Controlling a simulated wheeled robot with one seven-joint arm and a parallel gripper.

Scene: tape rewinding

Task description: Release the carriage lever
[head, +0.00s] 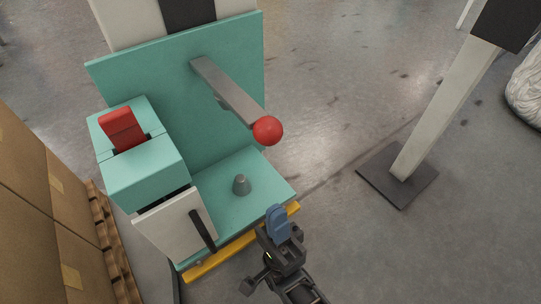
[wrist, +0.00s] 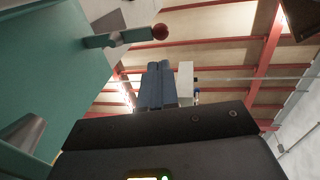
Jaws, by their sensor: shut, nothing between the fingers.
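The carriage lever is a grey bar (head: 227,91) with a red ball knob (head: 268,130) at its end. It slants out from the teal back panel (head: 150,70) of the machine. In the wrist view the lever's bar (wrist: 117,39) and red knob (wrist: 161,31) show at the upper left. My gripper (head: 277,218) is in front of the machine's base, below the knob in the picture and apart from it. Its blue fingers are together and hold nothing; they also show in the wrist view (wrist: 158,82).
A teal box with a red rocker switch (head: 122,130) and a pale door with a black handle (head: 202,230) is at left. Cardboard boxes (head: 40,200) on a pallet stand far left. A post (head: 440,110) stands right; floor between is clear.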

